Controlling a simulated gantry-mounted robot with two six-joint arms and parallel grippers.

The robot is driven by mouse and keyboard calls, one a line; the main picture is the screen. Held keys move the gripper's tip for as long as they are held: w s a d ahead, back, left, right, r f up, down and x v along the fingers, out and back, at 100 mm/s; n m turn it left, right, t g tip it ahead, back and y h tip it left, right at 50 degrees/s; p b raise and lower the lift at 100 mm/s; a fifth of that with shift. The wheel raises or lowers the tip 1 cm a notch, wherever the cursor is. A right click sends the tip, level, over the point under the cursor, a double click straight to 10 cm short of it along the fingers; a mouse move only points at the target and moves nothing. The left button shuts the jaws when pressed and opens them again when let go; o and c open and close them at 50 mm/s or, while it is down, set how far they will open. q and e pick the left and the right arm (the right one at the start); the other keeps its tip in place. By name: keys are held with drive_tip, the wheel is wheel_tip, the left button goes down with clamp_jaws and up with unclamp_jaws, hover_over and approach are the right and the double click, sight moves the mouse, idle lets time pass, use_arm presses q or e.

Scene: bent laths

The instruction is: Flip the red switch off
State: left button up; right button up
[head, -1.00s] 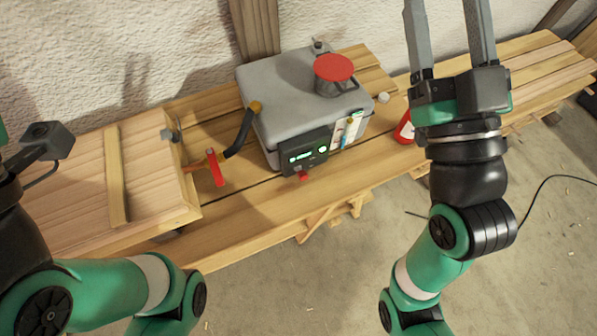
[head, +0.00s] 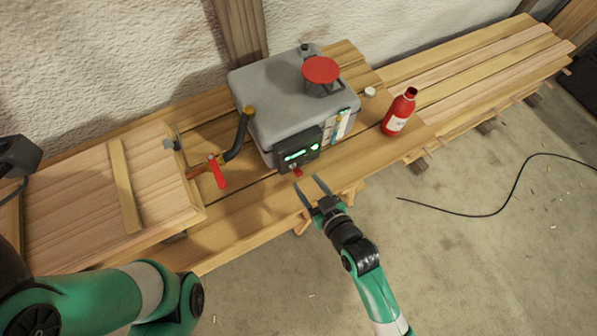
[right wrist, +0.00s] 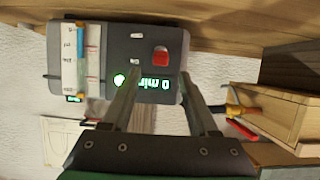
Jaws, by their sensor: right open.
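The red switch (head: 297,173) sits at the lower edge of the black control panel (head: 300,150) on the front of a grey steam box. It also shows in the right wrist view (right wrist: 160,57) as a small red rocker. The panel's display there (right wrist: 152,84) is lit green and appears upside down. My right gripper (head: 308,184) is open and empty, just in front of and below the switch. In the right wrist view its fingers (right wrist: 160,78) straddle the line to the switch, with no contact visible.
A red bottle (head: 399,112) stands on the bench right of the box. A black cable (head: 500,205) lies on the floor.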

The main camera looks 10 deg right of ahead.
sight(299, 173)
drive_tip(key=b+x, duration=0.1)
drive_tip(key=x, duration=0.4)
drive_tip(key=shift+w+a+f+b, duration=0.1)
drive_tip(key=shift+b, duration=0.25)
drive_tip(key=shift+w+a+f, duration=0.1)
drive_tip(key=shift+w, duration=0.35)
clamp_jaws()
